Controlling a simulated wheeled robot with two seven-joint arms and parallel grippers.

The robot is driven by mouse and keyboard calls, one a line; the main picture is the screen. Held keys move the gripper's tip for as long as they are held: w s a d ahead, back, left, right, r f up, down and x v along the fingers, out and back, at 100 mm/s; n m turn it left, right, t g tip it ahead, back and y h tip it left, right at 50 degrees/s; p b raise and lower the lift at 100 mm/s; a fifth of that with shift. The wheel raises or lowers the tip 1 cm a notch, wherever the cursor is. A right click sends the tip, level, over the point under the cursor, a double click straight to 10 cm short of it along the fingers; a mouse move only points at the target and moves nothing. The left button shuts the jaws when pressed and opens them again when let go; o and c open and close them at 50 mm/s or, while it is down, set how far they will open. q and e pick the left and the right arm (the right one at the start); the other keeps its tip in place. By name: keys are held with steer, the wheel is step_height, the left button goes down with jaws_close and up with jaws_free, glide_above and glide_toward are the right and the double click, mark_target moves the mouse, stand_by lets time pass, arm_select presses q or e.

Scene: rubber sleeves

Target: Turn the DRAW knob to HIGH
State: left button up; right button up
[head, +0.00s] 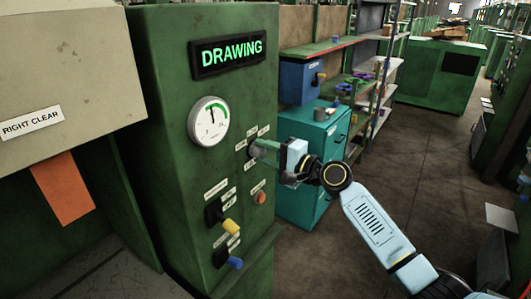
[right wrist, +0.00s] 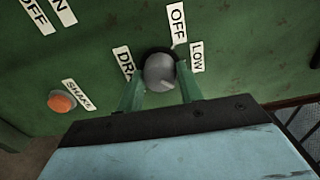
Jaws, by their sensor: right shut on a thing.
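The DRAW knob (right wrist: 160,72) is a round grey knob on a dark base on the green machine panel, with labels OFF, LOW and a partly hidden DRAW around it in the right wrist view. My right gripper (right wrist: 160,85) has its two green fingers on either side of the knob, shut on it. In the head view the gripper (head: 265,149) reaches the panel from the right and covers most of the knob. The HIGH label and the exact pointer setting are hard to make out. My left gripper is not in view.
The lit sign (head: 228,53) reads DRAWING, above a round gauge (head: 208,121). A teal cabinet (head: 320,135) stands behind my gripper. Open floor lies right.

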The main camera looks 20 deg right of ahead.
steer(key=o, duration=1)
steer(key=shift+d, duration=0.1)
steer(key=shift+b+v, duration=1.25)
steer(key=shift+v, duration=5.4)
